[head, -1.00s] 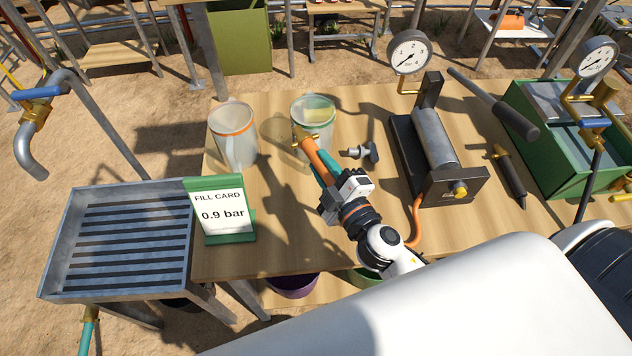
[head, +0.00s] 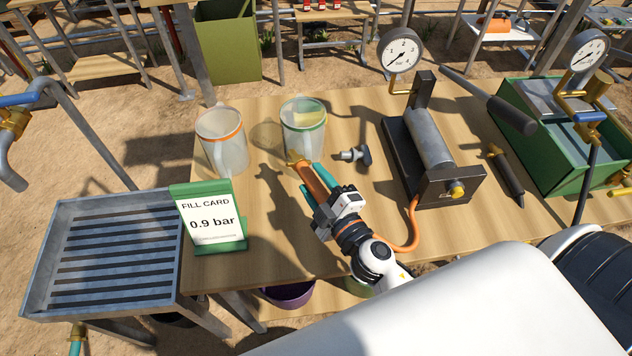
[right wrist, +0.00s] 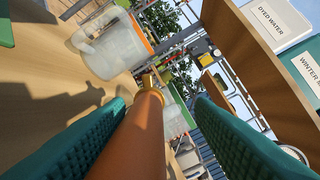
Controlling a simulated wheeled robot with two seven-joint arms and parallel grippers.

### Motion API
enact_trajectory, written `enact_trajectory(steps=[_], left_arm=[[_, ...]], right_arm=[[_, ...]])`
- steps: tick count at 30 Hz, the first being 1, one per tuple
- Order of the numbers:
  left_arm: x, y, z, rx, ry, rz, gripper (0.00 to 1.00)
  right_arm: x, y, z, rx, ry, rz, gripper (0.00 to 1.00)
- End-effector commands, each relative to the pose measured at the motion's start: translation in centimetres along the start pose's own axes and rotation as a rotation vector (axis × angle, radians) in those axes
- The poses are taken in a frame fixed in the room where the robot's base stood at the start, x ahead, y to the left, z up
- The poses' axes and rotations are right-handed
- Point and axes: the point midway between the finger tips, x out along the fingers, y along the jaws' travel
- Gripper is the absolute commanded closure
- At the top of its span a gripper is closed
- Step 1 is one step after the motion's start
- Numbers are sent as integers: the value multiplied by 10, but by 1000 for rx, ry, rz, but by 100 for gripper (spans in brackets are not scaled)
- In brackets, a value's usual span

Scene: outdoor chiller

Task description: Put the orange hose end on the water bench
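The orange hose end (head: 315,181), with a brass tip (head: 297,160), lies on or just above the wooden bench (head: 250,265), in front of the green-rimmed jug; I cannot tell if it touches. My right gripper (head: 310,181) is open around it, with teal fingers standing apart on either side. In the right wrist view the hose end (right wrist: 140,130) lies between the fingers, with a clear gap to the right one. The orange hose (head: 415,225) runs to the pump on the bench. My left gripper is out of view.
A green-rimmed jug (head: 303,127) and an orange-rimmed jug (head: 222,140) stand just beyond. A grey fitting (head: 355,155) lies right of the hose tip. The hand pump (head: 432,150) is further right. The fill card (head: 208,220) and slatted metal tray (head: 105,312) are left.

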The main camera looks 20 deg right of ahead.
Motion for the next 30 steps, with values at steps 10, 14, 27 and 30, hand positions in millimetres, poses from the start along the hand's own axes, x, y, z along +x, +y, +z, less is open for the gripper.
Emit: enact_trajectory(steps=[10, 14, 27, 30], left_arm=[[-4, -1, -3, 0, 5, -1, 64], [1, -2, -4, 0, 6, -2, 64], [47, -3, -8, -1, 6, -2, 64], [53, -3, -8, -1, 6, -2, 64]], right_arm=[[0, -4, 2, 0, -1, -2, 52], [-10, -2, 1, 2, 1, 1, 52], [-97, -1, 0, 2, 2, 0, 52], [-109, -2, 1, 2, 2, 0, 52]])
